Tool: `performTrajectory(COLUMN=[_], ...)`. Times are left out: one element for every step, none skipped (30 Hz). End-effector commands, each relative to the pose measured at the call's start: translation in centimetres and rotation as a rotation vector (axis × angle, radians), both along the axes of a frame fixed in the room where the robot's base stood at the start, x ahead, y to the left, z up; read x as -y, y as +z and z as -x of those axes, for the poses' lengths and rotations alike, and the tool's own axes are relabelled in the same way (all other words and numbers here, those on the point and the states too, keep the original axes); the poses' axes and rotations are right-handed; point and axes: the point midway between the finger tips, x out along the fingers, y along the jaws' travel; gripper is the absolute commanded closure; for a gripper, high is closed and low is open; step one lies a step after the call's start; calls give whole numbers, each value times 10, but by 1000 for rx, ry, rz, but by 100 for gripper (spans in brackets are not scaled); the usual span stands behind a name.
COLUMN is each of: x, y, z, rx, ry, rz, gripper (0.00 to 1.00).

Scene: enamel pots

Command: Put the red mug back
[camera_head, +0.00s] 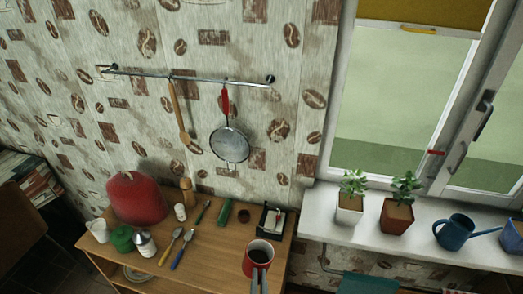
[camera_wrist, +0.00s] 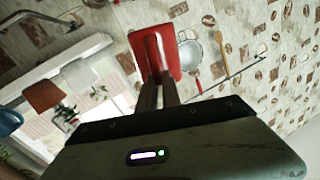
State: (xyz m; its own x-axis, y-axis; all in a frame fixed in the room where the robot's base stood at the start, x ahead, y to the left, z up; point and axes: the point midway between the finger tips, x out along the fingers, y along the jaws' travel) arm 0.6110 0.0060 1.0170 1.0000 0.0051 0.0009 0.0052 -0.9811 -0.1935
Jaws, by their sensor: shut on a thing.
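The red mug (camera_head: 258,255), dark inside, is at the right front of the wooden cabinet top (camera_head: 215,262) in the head view. My gripper (camera_head: 259,276) reaches up from the bottom edge and is shut on the mug's near side. In the wrist view the red mug (camera_wrist: 172,44) is beyond the fingertips of my gripper (camera_wrist: 157,78), with the wall behind it. The fingers close on its near side, apparently at the handle. I cannot tell how far the mug is above the cabinet top.
A black tray (camera_head: 263,222), a red cover (camera_head: 136,197), a green pot (camera_head: 122,238), a white mug (camera_head: 98,230) and cutlery crowd the cabinet. A wall rail (camera_head: 200,79) holds a spatula (camera_head: 180,115) and strainer (camera_head: 229,145). Potted plants and a blue watering can (camera_head: 454,231) line the sill.

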Motion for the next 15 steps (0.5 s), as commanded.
performTrajectory(x=[0,-1,-1,-1,-1,-1,-1,-1,0,0,0,0,0,0,1], y=[26,32,40,46,52,60,66,72,80,86,91,98,104,109,118], z=[1,1,2,3,3,4,5,5,6,7,8,9,10,11,12], rx=[0,-1,-2,-2,-2,-2,-1,1,1,0,-1,-4,-4,-4,-3], ry=[0,1,1,2,2,2,1,1,0,0,0,1,1,1,0], rz=[1,1,0,0,0,0,0,0,0,0,0,1,1,1,1], gripper=[100,100,100,100,100,100,100,100,100,100,100,100,100,100,100])
